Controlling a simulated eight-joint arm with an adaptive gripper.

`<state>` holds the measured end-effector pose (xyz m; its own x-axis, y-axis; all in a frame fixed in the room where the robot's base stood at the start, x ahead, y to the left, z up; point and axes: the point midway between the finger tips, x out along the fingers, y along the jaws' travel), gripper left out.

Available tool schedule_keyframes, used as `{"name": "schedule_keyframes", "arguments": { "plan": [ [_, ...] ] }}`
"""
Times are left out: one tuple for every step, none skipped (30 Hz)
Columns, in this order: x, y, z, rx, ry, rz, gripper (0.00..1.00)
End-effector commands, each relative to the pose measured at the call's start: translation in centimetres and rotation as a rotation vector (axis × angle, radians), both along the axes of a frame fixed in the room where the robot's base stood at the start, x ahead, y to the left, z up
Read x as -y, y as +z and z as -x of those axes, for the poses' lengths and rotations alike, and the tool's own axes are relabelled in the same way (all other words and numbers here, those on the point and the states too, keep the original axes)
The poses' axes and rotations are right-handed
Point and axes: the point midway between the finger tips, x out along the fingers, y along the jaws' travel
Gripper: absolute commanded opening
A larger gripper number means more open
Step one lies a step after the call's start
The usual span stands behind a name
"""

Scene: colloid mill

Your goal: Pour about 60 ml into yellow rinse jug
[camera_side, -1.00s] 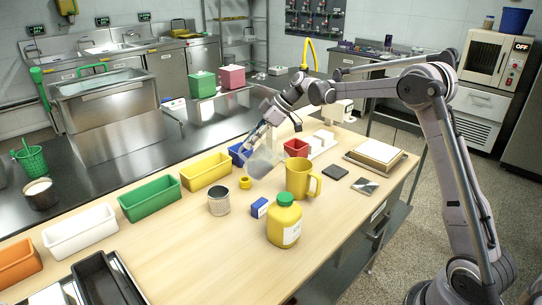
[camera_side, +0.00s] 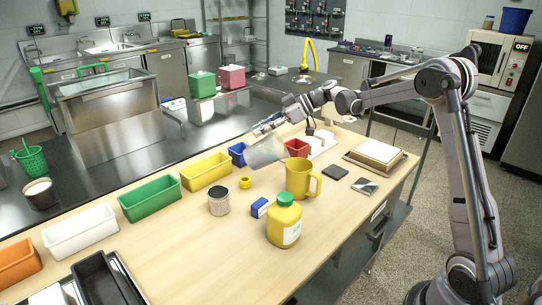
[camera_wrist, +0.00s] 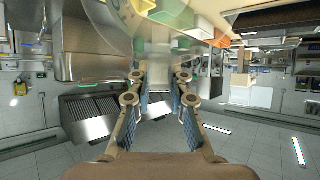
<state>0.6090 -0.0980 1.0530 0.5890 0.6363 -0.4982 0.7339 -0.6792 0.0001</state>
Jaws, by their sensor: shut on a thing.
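The yellow rinse jug (camera_side: 297,181) stands upright on the wooden bench, its handle to the right. My gripper (camera_side: 264,130) is shut on a clear vessel (camera_side: 265,152) and holds it tilted above the bench, behind and left of the jug's rim. The vessel looks apart from the jug, and no stream shows between them. In the wrist view my gripper's fingers (camera_wrist: 160,82) close towards the clear vessel (camera_wrist: 150,28), which fills the top middle. I cannot tell how much liquid the vessel holds. The jug's inside is hidden.
A yellow bottle with a green cap (camera_side: 285,221), a blue box (camera_side: 260,207) and a metal cup (camera_side: 219,201) stand in front and left of the jug. A red bin (camera_side: 296,148) is behind it. Yellow (camera_side: 206,172) and green (camera_side: 150,199) bins line the back edge.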

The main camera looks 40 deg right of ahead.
Motion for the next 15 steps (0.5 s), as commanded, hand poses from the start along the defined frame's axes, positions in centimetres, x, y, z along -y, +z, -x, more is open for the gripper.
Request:
{"name": "schedule_keyframes", "arguments": {
  "plan": [
    [0.09, 0.07, 0.05, 0.004, -0.001, -0.005, 0.00],
    [0.13, 0.11, 0.08, 0.008, -0.001, -0.009, 0.00],
    [0.17, 0.17, 0.11, 0.013, -0.001, -0.014, 0.00],
    [0.20, 0.22, 0.14, 0.015, -0.001, -0.017, 0.00],
    [0.22, 0.25, 0.18, 0.018, -0.001, -0.020, 0.00],
    [0.28, 0.29, 0.23, 0.023, -0.001, -0.025, 0.00],
    [0.32, 0.33, 0.26, 0.027, -0.001, -0.028, 0.00],
    [0.34, 0.38, 0.29, 0.030, -0.001, -0.032, 0.00],
    [0.38, 0.46, 0.34, 0.035, -0.001, -0.037, 0.00],
    [0.44, 0.50, 0.38, 0.038, -0.001, -0.041, 0.00],
    [0.48, 0.51, 0.41, 0.042, -0.001, -0.044, 0.00],
    [0.55, 0.56, 0.46, 0.046, -0.001, -0.049, 0.00],
    [0.59, 0.60, 0.50, 0.050, -0.001, -0.053, 0.00],
    [0.65, 0.66, 0.54, 0.053, -0.001, -0.058, 0.00],
    [0.72, 0.71, 0.61, 0.058, -0.001, -0.063, 0.00]
  ]
}}
